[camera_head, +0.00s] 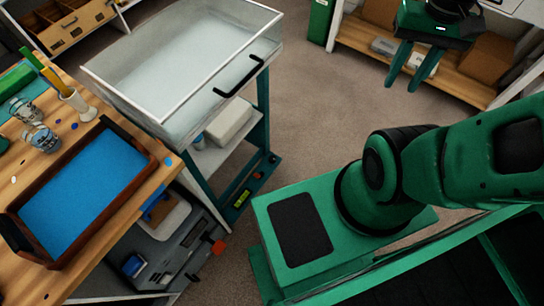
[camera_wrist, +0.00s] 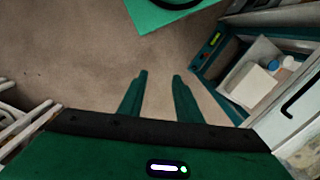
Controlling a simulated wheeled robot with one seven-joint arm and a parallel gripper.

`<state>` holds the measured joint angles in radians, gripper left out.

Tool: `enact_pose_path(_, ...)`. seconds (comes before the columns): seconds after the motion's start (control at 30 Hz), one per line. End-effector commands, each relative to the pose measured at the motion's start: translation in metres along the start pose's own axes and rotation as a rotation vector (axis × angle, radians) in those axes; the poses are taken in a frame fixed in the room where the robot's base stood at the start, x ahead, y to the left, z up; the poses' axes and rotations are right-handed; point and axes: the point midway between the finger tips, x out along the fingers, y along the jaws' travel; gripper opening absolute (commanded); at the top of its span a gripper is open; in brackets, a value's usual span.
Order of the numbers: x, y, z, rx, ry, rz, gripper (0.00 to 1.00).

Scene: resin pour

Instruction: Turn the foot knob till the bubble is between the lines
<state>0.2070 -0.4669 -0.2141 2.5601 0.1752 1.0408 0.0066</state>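A yellow-green bubble level (camera_head: 242,198) lies on the teal foot rail (camera_head: 236,208) of the clear-lidded cabinet stand. Its bubble and lines are too small to read. A small red knob-like part (camera_head: 258,175) and a dark one (camera_head: 272,158) sit farther along the rail; I cannot tell which is the foot knob. In the wrist view the rail (camera_wrist: 203,65) and a small yellow-green patch, likely the level (camera_wrist: 215,39), show at upper right. My gripper (camera_head: 400,87) is open and empty, above the floor at upper right, well apart from the stand; its fingers also show in the wrist view (camera_wrist: 159,74).
The clear-lidded cabinet (camera_head: 185,65) with a black handle stands above the rail. A wooden table (camera_head: 120,215) with a blue-lined tray (camera_head: 150,150) is at left. A grey unit with an orange-red part (camera_head: 217,247) is beneath. Shelves (camera_head: 460,80) stand behind my gripper. Open carpet lies between.

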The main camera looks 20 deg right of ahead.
Motion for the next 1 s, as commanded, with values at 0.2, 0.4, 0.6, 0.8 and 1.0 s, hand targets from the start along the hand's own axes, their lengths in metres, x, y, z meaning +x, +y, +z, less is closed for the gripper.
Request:
enact_pose_path(0.2, -0.005, 0.004, 0.003, -0.024, 0.012, -0.004, 0.51)
enact_pose_path(0.4, 0.002, -0.014, -0.042, -0.162, 0.011, 0.014, 0.51)
enact_pose_path(0.6, 0.024, -0.040, -0.107, -0.368, 0.014, 0.026, 0.51)
enact_pose_path(0.8, 0.061, -0.068, -0.167, -0.575, 0.016, 0.025, 0.51)
enact_pose_path(1.0, 0.113, -0.100, -0.220, -0.779, 0.016, 0.011, 0.51)
